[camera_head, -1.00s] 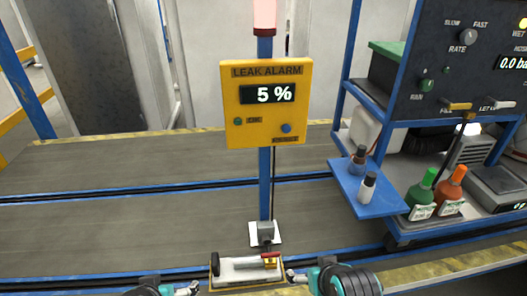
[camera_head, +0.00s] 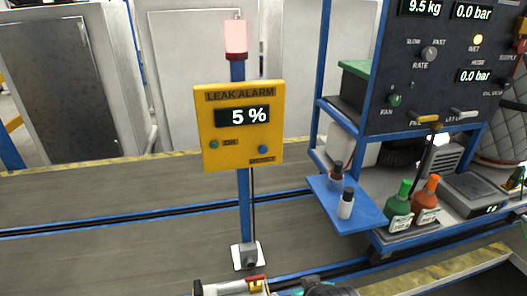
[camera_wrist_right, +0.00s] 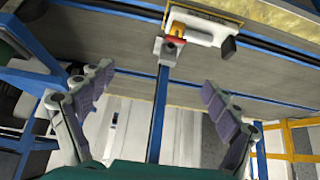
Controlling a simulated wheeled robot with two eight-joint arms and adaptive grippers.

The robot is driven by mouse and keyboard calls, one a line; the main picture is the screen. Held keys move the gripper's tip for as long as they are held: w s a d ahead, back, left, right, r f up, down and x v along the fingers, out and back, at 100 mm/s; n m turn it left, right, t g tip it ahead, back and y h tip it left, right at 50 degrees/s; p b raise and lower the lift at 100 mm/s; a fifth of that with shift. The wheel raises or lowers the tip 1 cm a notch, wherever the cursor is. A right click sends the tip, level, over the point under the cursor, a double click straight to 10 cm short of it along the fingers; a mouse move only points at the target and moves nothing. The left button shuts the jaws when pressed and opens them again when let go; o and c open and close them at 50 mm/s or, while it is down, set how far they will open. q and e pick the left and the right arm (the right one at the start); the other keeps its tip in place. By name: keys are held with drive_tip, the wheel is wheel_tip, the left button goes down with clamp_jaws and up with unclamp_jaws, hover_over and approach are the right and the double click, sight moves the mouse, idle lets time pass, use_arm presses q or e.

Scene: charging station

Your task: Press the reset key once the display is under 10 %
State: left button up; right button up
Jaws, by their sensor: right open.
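The yellow leak alarm box (camera_head: 204,125) stands on a blue post (camera_head: 244,205) in the head view. Its display (camera_head: 242,116) reads 5 %. The blue reset key (camera_head: 263,149) is at the box's lower right, above a dark label. A green button (camera_head: 213,144) is at the lower left. My right gripper (camera_wrist_right: 158,85) is open and empty in the right wrist view, its fingers apart on either side of the line of the post. My left gripper is not in view.
A pale red lamp (camera_head: 236,38) tops the post. At right, a blue side shelf (camera_head: 360,217) holds two small bottles, beside a cart with a dark control panel (camera_head: 400,70). The box's front is clear.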

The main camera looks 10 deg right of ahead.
clamp_jaws()
idle(0.4)
idle(1.1)
